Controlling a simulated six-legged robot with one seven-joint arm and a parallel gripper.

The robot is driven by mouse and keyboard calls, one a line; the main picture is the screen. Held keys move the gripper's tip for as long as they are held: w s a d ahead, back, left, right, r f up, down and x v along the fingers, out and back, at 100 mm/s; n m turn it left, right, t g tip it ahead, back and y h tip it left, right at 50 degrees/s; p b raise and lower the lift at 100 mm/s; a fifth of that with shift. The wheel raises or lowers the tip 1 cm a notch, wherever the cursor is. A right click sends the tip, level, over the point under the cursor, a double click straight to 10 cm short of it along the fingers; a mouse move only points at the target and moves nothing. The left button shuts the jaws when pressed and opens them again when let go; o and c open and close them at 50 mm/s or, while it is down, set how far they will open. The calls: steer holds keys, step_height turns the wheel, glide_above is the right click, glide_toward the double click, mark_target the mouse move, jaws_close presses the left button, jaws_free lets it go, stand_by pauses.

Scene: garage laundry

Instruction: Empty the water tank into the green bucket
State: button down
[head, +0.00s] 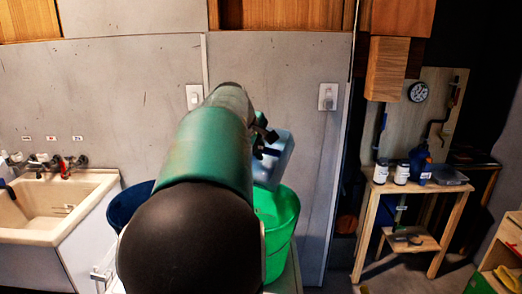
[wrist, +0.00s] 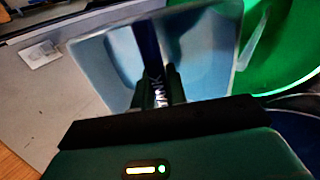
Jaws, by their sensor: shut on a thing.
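The water tank (head: 276,160) is a pale blue-grey box, tilted in the head view. My gripper (head: 262,140) is shut on it. In the wrist view the green bucket (wrist: 290,65) lies just right of the tank. A pale streak shows at the tank's right edge; I cannot tell if it is water.
A dark blue bucket (head: 133,203) stands left of the green one, partly behind my arm. A sink (head: 55,208) with taps is at the left. A wooden stand (head: 408,189) with jars and a blue bottle (head: 420,160) is at the right. A grey wall (head: 290,85) rises behind.

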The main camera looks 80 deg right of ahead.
steer(key=shift+w+a+g+h, duration=0.2)
steer(key=shift+a+g+h, duration=0.1)
steer(key=shift+a+h, duration=0.5)
steer(key=shift+w+a+g+h, duration=0.25)
steer(key=shift+a+h, duration=0.25)
steer(key=shift+h, duration=0.65)
steer(key=shift+w+a+g+h, duration=0.15)
steer(key=shift+a+g+h, duration=0.2)
steer(key=shift+a+h, duration=0.45)
steer(key=shift+w+a+r+g+h, duration=0.2)
steer(key=shift+a+r+h, duration=0.15)
steer(key=shift+h, duration=0.45)
steer(key=shift+w+a+r+g+h, duration=0.1)
steer(key=shift+a+r+g+h, duration=0.1)
steer(key=shift+a+h, duration=0.4)
steer(key=shift+w+a+f+g+h, duration=0.15)
steer(key=shift+a+h, duration=0.25)
steer(key=shift+h, duration=0.3)
steer(key=shift+w+a+r+g+h, duration=0.15)
steer(key=shift+a+h, duration=0.2)
steer(key=shift+h, duration=0.3)
steer(key=shift+s+f, duration=0.1)
steer(key=shift+a, duration=0.15)
